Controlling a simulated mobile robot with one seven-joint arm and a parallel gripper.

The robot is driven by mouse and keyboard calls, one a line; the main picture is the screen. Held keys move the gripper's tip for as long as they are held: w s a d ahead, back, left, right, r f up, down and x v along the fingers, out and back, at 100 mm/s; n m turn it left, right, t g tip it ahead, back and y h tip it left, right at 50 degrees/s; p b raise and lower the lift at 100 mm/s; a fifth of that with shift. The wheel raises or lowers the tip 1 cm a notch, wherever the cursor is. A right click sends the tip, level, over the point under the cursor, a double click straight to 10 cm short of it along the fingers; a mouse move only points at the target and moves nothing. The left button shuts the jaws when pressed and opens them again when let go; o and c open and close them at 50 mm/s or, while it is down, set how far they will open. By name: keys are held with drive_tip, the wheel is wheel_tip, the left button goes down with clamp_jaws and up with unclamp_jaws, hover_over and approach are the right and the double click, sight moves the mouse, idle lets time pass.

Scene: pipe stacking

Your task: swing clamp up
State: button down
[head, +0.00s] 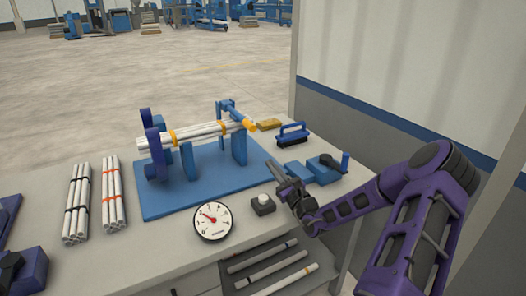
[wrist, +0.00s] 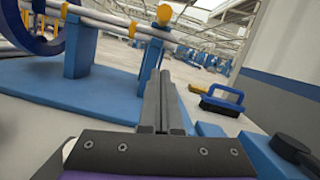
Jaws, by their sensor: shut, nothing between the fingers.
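The blue clamp arm (head: 233,112) is at the right end of the pipe fixture, with an orange knob (head: 250,126) at its near end. In the wrist view the knob (wrist: 165,14) shows at the top, above and beyond my fingers. White pipes (head: 205,131) with orange bands lie across the fixture's blue supports (head: 239,150). My gripper (head: 271,164) is shut and empty, just right of the blue base plate and below the knob in the picture. Its closed fingers (wrist: 164,75) point toward the fixture, apart from the clamp. Whether the clamp is latched cannot be told.
A blue brush (head: 292,135) and a yellow block (head: 269,124) lie behind my gripper. A blue block with a black knob (head: 325,166) stands to the right. A gauge (head: 213,221) and a button box (head: 263,205) are in front. Banded pipe bundles (head: 112,192) lie left.

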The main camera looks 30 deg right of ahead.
drive_tip(key=w+a+r+b, duration=0.1)
drive_tip(key=w+r, duration=0.5)
drive_tip(key=w, duration=0.3)
drive_tip(key=shift+a, duration=0.3)
drive_tip(key=shift+r, duration=0.1)
